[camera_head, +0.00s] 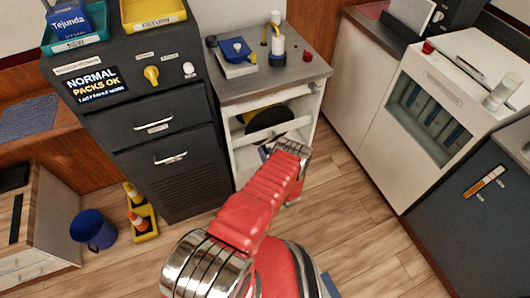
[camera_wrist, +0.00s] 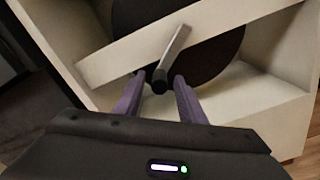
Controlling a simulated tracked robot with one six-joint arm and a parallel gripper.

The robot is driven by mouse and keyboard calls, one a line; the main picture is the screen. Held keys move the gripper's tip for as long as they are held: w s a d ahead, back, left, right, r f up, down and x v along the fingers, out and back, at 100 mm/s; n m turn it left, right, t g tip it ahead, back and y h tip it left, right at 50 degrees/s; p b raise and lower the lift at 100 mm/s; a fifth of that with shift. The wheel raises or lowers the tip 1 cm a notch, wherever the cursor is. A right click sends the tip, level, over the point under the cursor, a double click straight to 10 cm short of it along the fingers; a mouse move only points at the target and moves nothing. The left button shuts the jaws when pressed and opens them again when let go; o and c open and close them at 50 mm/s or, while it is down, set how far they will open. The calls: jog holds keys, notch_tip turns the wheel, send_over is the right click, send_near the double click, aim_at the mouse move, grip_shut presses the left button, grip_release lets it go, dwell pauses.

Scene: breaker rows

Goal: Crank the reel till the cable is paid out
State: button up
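The reel (camera_head: 270,120) is a dark disc with some yellow, set inside an open white cabinet. It also shows in the wrist view (camera_wrist: 215,62), behind a slanted white bar (camera_wrist: 205,32). A grey crank arm (camera_wrist: 174,48) crosses the bar and ends in a black knob (camera_wrist: 160,82). My gripper (camera_wrist: 159,84) has its two purple fingers on either side of the knob, with small gaps visible between. In the head view my gripper (camera_head: 268,150) is at the cabinet front, partly hidden by my red arm. I cannot make out the cable on the reel.
On the cabinet top (camera_head: 235,88) are a blue-and-white device (camera_head: 237,55), a white cylinder with a yellow bent piece (camera_head: 277,48) and a red button (camera_head: 308,56). A dark drawer cabinet (camera_head: 165,128) stands left. A blue bucket (camera_head: 93,230) is on the floor.

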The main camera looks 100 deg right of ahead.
jog(key=v, duration=1.3)
jog(key=shift+a, duration=0.2)
jog(key=shift+f, duration=0.15)
